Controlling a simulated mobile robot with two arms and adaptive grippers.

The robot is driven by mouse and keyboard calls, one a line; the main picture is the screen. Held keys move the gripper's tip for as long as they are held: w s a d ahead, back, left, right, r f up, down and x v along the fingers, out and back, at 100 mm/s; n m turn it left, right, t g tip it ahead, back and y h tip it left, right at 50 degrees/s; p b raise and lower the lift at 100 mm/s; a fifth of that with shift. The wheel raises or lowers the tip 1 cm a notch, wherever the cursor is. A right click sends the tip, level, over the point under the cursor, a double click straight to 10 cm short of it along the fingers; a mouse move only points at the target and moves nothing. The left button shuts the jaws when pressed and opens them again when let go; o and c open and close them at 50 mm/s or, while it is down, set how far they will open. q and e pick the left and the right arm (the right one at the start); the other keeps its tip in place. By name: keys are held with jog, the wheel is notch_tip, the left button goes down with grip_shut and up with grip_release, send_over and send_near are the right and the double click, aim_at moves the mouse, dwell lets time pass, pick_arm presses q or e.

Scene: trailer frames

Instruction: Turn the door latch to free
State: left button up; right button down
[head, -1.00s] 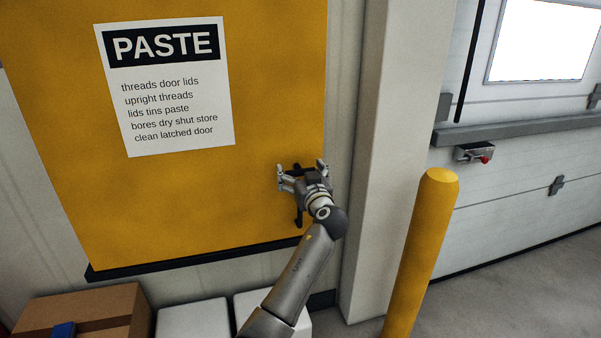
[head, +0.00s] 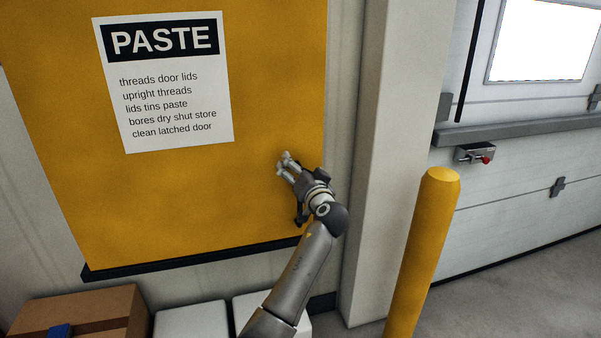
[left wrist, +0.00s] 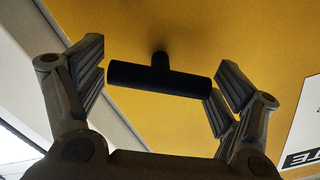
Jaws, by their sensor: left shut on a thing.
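The yellow door (head: 235,200) fills the left of the head view, with a white PASTE sign (head: 165,82) on it. The latch (left wrist: 158,78) is a black T-shaped handle on a short stem in the left wrist view. My left gripper (head: 286,165) is at the door's lower right and mostly hides the latch in the head view. In the left wrist view its two fingers (left wrist: 160,82) are at the two ends of the crossbar, shut on it. My right gripper is not in view.
A pale pillar (head: 378,150) stands right of the door, and a yellow bollard (head: 422,250) stands before it. A cardboard box (head: 80,310) and white boxes (head: 190,320) sit below the door. A white sectional door (head: 530,170) is at the right.

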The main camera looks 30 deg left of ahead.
pick_arm(q)
jog(key=m, duration=0.4)
jog(key=shift+r+m+p, duration=0.1)
jog(key=shift+m+p, duration=0.2)
jog(key=shift+p, duration=0.1)
jog(key=m+p, duration=0.1)
jog(key=m, duration=0.3)
jog(key=shift+p, duration=0.35)
jog(key=shift+m, duration=0.3)
jog(key=o, duration=0.8)
jog(key=shift+w, duration=0.1)
